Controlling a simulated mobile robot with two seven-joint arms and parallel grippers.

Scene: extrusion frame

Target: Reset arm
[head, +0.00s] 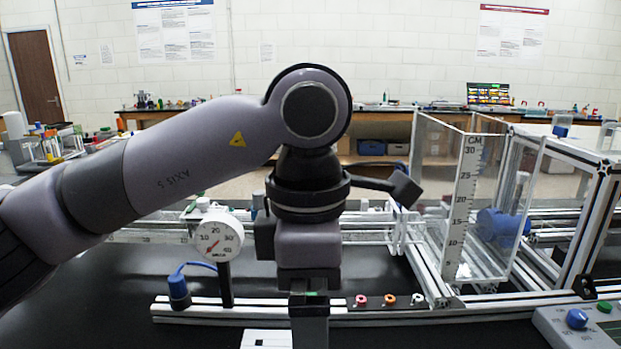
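My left arm (200,150) comes in from the left, and its wrist bends straight down in the middle of the head view. My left gripper (309,318) points down in front of the aluminium extrusion rail. I see its fingers edge-on and the bottom of the picture cuts them off, so their opening is hidden. No held thing shows. My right arm and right gripper are not in view.
A white dial gauge (217,238) and a blue-capped part (178,287) stand left of the gripper. Small coloured rings (389,300) sit on the rail to its right. A clear tank with a scale (462,205) and a control box (580,325) stand further right.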

